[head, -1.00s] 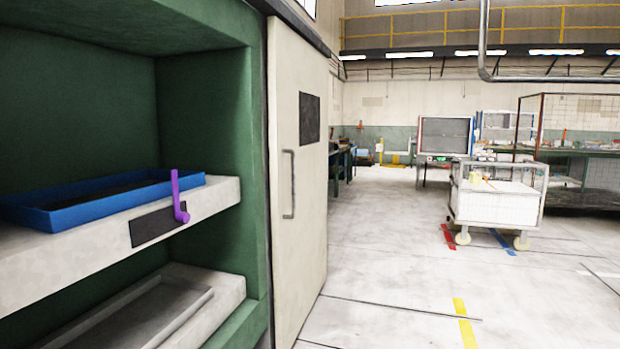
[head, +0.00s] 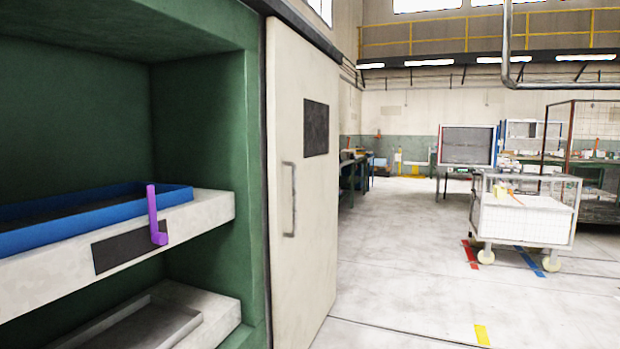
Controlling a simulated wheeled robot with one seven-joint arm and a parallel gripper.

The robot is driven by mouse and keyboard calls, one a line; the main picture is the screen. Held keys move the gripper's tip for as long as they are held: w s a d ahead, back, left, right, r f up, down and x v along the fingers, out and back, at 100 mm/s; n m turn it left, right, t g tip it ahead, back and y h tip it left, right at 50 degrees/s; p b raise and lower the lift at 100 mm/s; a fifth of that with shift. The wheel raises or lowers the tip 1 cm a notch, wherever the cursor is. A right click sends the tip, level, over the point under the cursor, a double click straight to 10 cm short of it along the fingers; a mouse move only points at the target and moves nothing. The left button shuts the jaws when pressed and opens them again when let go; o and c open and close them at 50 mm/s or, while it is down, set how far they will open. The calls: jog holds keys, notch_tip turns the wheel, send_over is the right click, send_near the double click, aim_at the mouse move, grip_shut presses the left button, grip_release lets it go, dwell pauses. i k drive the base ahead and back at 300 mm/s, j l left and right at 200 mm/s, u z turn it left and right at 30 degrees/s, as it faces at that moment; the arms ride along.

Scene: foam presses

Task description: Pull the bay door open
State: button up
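The bay door (head: 313,210) is a tall cream sliding panel with a dark square plate near its top. It stands at the right edge of a green press bay (head: 250,180), and the bay's opening at left is uncovered. A grey vertical bar handle (head: 290,200) is on the door's face. My gripper is not in view.
Inside the bay, a blue tray (head: 95,212) lies on a pale upper slab with a purple lever (head: 154,212) at its front. A grey tray (head: 130,325) lies below. A white cart (head: 525,212) stands at right. The floor (head: 400,255) between is clear.

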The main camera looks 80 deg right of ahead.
aim_at(304, 83)
jog(key=k+l, duration=0.15)
jog(key=l, duration=0.3)
jog(key=k+l, duration=0.1)
jog(key=l, duration=0.4)
jog(key=k+l, duration=0.15)
jog(key=l, duration=0.3)
jog(key=k+l+z, duration=0.1)
jog(key=l, duration=0.35)
jog(key=k+l, duration=0.15)
jog(key=l, duration=0.35)
jog(key=k+l, duration=0.1)
jog(key=l, duration=0.35)
